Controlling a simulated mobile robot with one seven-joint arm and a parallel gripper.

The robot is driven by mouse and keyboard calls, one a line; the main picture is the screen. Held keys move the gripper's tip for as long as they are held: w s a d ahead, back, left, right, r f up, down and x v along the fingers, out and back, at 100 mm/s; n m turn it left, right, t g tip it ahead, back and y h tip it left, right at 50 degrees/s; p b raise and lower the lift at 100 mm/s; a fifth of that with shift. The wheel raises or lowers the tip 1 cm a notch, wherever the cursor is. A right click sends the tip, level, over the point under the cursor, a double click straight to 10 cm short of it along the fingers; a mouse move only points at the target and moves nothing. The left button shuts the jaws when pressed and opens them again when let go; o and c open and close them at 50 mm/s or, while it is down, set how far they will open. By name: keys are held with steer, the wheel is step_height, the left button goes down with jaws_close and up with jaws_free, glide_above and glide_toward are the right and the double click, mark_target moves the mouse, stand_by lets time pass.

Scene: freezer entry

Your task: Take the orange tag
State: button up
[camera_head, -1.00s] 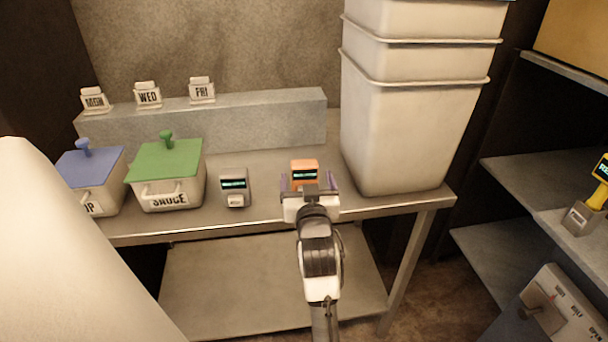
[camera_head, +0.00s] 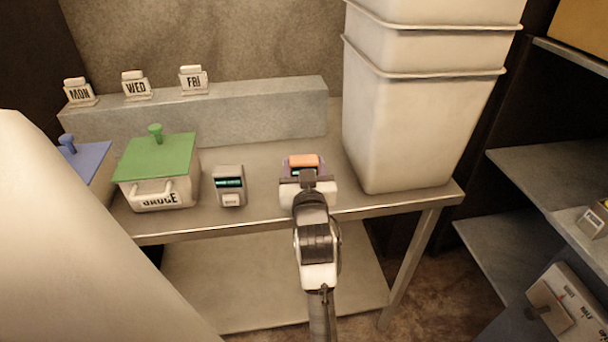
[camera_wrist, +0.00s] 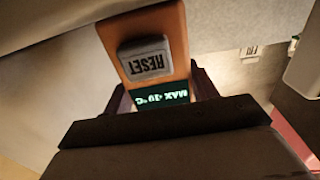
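The orange tag (camera_head: 304,160) is a small boxy device near the right end of the metal table, left of the tall white bins. In the wrist view the orange tag (camera_wrist: 172,35) shows a grey RESET button and a dark display with green "MAX" text. My gripper (camera_head: 305,172) is over the tag's near side, with a dark purple finger against each side of it, and it looks shut on it. The wrist hides part of the tag in the head view. I cannot tell whether the tag is clear of the table.
A grey tag (camera_head: 229,186) stands left of the orange one. A green-lidded sauce box (camera_head: 158,170) and a blue-lidded box (camera_head: 85,165) are further left. Day cards stand on a grey ledge (camera_head: 200,115) behind. Stacked white bins (camera_head: 410,130) stand close on the right. Shelves (camera_head: 545,165) are beyond.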

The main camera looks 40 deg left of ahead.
steer(key=c, duration=0.4)
steer(key=shift+r, duration=0.1)
steer(key=shift+c, duration=0.2)
step_height(320, 180, up, 20)
